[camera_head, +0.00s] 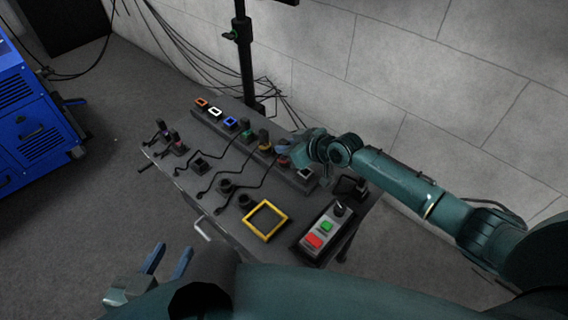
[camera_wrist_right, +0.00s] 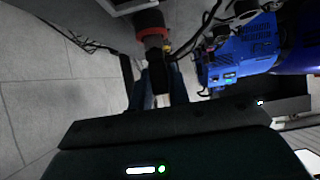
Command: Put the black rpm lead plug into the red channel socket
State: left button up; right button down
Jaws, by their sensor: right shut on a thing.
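My right gripper (camera_head: 283,149) is shut on the black plug (camera_wrist_right: 158,66), low over the socket bar at the back of the cart. In the right wrist view the plug sits between the fingers, its far end up against the red-ringed channel socket (camera_wrist_right: 150,33). I cannot tell how deep the plug sits in it. In the head view the red socket (camera_head: 283,161) is partly hidden by the gripper, and the plug is mostly hidden too. My left gripper (camera_head: 167,260) is open and empty at the lower left, away from the cart.
The socket bar also has orange (camera_head: 201,102), white (camera_head: 215,112), blue (camera_head: 231,123) and green (camera_head: 248,134) sockets. Several leads lie across the cart. A yellow frame (camera_head: 265,237) and a button box (camera_head: 325,228) stand at the front. A blue machine (camera_head: 35,120) is left.

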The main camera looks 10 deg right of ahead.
jog(key=shift+f+b, duration=0.3)
jog(key=shift+f, duration=0.15)
jog(key=c, duration=1.3)
grip_release()
jog(key=shift+o, duration=0.2)
jog(key=p+v, duration=0.4)
jog(key=v, duration=0.9)
jog(key=shift+s+r, duration=0.1)
